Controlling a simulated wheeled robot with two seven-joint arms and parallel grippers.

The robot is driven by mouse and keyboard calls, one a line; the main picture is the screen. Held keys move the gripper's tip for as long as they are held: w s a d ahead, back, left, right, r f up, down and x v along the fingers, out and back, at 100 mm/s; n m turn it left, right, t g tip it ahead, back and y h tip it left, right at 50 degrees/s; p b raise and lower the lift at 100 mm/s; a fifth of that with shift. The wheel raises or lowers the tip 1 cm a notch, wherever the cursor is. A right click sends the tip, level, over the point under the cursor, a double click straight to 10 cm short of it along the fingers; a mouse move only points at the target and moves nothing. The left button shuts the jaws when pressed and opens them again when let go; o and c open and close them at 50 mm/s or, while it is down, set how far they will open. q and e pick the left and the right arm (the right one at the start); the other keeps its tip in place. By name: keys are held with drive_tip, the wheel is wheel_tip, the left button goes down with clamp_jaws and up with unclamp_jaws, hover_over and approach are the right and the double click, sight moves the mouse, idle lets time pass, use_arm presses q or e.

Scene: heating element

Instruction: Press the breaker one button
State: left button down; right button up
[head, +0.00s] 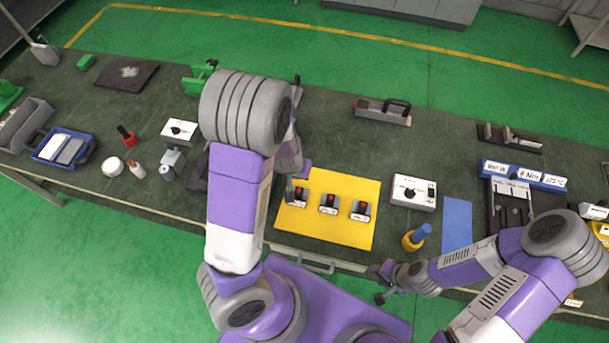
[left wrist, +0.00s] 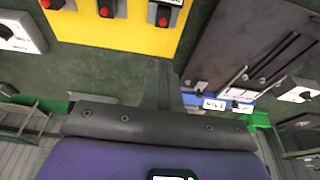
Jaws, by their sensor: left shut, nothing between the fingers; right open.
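A yellow board (head: 345,232) lies on the bench in the head view. Three small breakers with red buttons stand in a row on it: a left one (head: 298,197), a middle one (head: 328,204) and a right one (head: 361,211). Their labels are too small to read. The board (left wrist: 127,38) and the red buttons also show along the top of the left wrist view. My left gripper (left wrist: 162,85) is shut and empty. In the head view my left arm largely hides it, close to the left breaker; contact cannot be told. My right gripper (head: 381,284) is open and empty near the bench's front edge.
A white switch box (head: 413,193) and a blue-and-yellow object (head: 416,237) stand right of the board. A dark fixture (head: 512,203) is farther right. Another white box (head: 180,131), a red-based item and bottles stand at left.

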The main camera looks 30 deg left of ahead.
use_arm(q)
drive_tip(key=b, duration=0.4)
approach(299, 189)
drive_tip(key=x, duration=0.5)
drive_tip(key=shift+w+f, duration=0.2)
drive_tip(key=shift+w, duration=0.05)
drive_tip(key=shift+f, duration=0.55)
use_arm(e)
drive_tip(key=shift+s+f, duration=0.15)
drive_tip(key=shift+f, duration=0.85)
drive_tip(key=shift+s+f, duration=0.1)
drive_tip(key=shift+f, duration=0.9)
